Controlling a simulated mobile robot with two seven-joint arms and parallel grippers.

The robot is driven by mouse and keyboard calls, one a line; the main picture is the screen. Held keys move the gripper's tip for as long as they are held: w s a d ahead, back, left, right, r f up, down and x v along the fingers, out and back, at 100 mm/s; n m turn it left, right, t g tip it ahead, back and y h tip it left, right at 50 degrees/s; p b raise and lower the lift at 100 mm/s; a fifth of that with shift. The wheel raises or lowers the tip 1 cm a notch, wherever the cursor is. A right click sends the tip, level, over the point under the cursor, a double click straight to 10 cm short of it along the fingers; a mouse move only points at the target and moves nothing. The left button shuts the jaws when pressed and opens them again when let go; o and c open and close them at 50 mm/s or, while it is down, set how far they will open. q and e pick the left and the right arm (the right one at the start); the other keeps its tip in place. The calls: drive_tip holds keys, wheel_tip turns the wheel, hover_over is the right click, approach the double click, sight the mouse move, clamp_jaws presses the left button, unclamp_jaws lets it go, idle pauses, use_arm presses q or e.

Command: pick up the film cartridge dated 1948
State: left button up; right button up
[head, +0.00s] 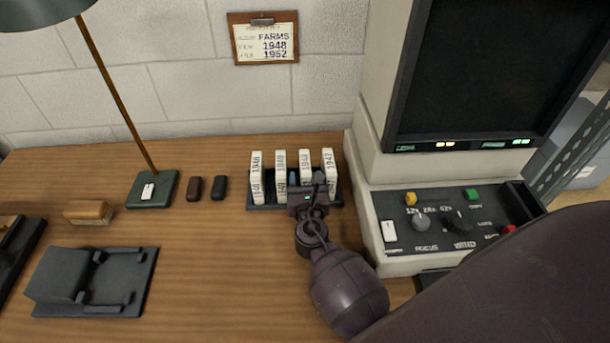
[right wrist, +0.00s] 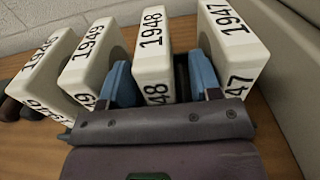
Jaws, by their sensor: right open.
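Several white film cartridges stand upright in a row in a dark rack (head: 267,207) on the desk. The cartridge dated 1948 (right wrist: 152,42) is third from the left in the right wrist view; in the head view its top (head: 305,158) shows behind my gripper. My right gripper (right wrist: 162,82) is open, its blue fingers on either side of this cartridge; I cannot tell if they touch it. The 1947 cartridge (right wrist: 228,48) is on its right and the 1949 cartridge (right wrist: 93,60) on its left. The leftmost cartridge's (right wrist: 42,75) last digit is unclear. My left gripper is not in view.
A microfilm reader (head: 395,165) stands close to the right of the rack. A lamp (head: 152,188), two small dark objects (head: 206,187), a brush-like block (head: 89,211) and a black holder (head: 92,281) are left.

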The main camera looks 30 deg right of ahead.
drive_tip(key=shift+w+d, duration=0.25)
drive_tip(key=shift+w, duration=0.35)
drive_tip(key=shift+c, duration=0.3)
clamp_jaws()
drive_tip(key=shift+r, duration=0.1)
